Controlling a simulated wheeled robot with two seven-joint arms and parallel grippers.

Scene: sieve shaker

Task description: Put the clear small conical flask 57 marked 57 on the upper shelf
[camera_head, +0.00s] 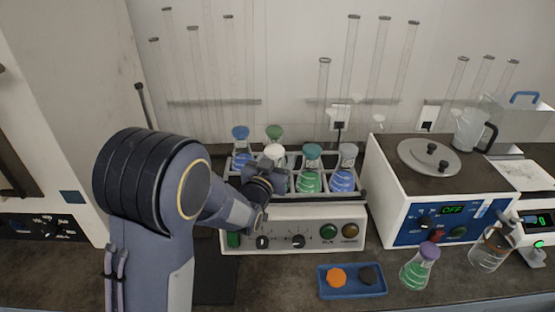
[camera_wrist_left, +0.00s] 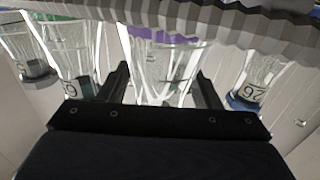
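My left gripper (camera_head: 268,183) is at the front of the shaker's flask rack, beside a white-stoppered flask (camera_head: 275,153) whose body it largely hides. In the left wrist view, the gripper (camera_wrist_left: 163,88) has its two fingers apart, with a clear conical flask (camera_wrist_left: 165,62) between or just beyond them. That flask has a purple band near its base. Gaps seem to show between its narrowing part and the fingers. I cannot read the number 57 on any flask. No upper shelf can be made out for certain. My right gripper is not in view.
The white shaker (camera_head: 290,222) also holds several flasks with coloured stoppers. On the bench are a blue tray (camera_head: 352,292), a purple-stoppered flask with green liquid (camera_head: 420,268) and another clear vessel (camera_head: 490,250). Tall glass tubes stand behind.

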